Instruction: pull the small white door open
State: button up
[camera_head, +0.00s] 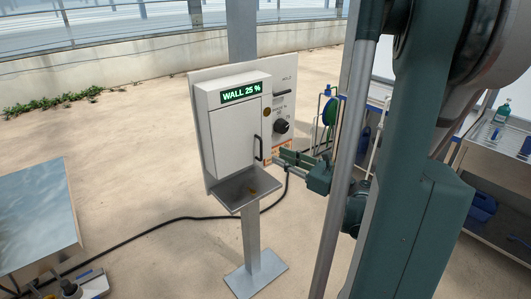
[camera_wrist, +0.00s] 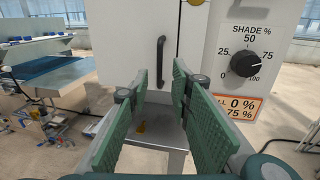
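The small white door (camera_head: 233,143) is the front of a white wall box on a post, under a green "WALL 25 %" display. It looks closed. Its black vertical bar handle (camera_head: 258,148) is near the door's right edge. In the wrist view the handle (camera_wrist: 160,62) stands upright just beyond the fingertips, on the white door (camera_wrist: 120,45). My gripper (camera_head: 283,157) comes in from the right, close to the handle. In the wrist view my gripper (camera_wrist: 160,86) has its two green fingers spread with nothing between them. I see no contact with the handle.
A black dial (camera_wrist: 244,63) marked SHADE % and an orange label (camera_wrist: 240,106) are right of the door. A grey metal tray (camera_head: 235,190) juts out below it. A black cable (camera_head: 150,230) crosses the floor. A metal bench (camera_head: 35,215) stands at left; the floor before the box is mostly clear.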

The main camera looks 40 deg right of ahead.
jog(key=shift+w, duration=0.1)
dwell(0.3)
jog(key=w+a, duration=0.1)
jog(key=w, duration=0.6)
jog(key=shift+w+a+b, duration=0.25)
jog(key=shift+b, duration=0.2)
jog(key=shift+c, duration=0.2)
grip_shut()
